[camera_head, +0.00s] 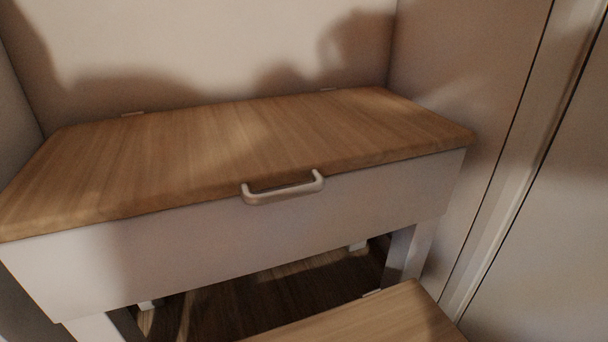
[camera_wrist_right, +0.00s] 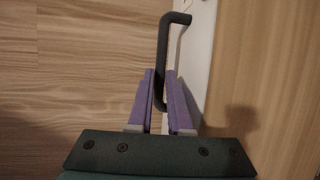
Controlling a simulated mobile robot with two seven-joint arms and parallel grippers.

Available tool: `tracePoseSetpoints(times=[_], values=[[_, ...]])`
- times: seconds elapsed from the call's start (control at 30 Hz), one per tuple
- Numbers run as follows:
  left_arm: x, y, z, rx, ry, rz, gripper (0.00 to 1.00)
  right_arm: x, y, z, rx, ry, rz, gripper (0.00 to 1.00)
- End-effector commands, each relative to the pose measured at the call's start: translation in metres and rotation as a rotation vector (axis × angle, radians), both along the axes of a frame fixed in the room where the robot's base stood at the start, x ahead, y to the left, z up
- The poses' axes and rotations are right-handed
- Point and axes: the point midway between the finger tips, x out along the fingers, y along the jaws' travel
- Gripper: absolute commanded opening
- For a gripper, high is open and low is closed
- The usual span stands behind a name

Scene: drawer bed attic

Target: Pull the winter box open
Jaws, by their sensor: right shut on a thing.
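In the head view a white box (camera_head: 260,240) on legs has a wooden lid (camera_head: 240,140), which lies shut. A pale bar handle (camera_head: 283,190) sits at the lid's front edge, with no gripper on it. In the right wrist view my right gripper (camera_wrist_right: 160,73) has its purple fingers shut on a dark bar handle (camera_wrist_right: 177,18). This handle stands out in front of a white strip (camera_wrist_right: 197,50) beside a wooden surface (camera_wrist_right: 265,60). I cannot tell which piece of furniture it belongs to, or which is the winter box. My left gripper is in neither view.
A lower wooden top (camera_head: 365,318) shows at the bottom of the head view, in front of the white box. Wooden floor (camera_head: 265,300) shows beneath the box. A wall stands close behind it, and a tall panel (camera_head: 545,210) stands at the right.

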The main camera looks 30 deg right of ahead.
Motion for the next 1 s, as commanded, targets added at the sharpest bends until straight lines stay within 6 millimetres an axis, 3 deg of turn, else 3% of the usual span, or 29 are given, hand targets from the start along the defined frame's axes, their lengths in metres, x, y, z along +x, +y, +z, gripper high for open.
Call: tracePoseSetpoints(times=[0.03,0.07,0.3,0.63,1.0], values=[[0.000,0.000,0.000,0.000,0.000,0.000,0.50,-0.001,0.000,-0.001,-0.001,0.003,0.001,0.00],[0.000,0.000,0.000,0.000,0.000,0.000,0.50,-0.001,0.000,-0.001,-0.001,0.003,0.001,0.19],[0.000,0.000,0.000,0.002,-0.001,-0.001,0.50,-0.001,0.000,-0.001,0.000,0.002,0.000,0.46],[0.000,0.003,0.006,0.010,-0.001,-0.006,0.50,-0.001,-0.002,0.006,-0.001,0.001,-0.001,0.47],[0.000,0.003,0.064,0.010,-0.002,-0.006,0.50,-0.019,-0.024,0.070,-0.002,0.002,-0.001,0.47]])
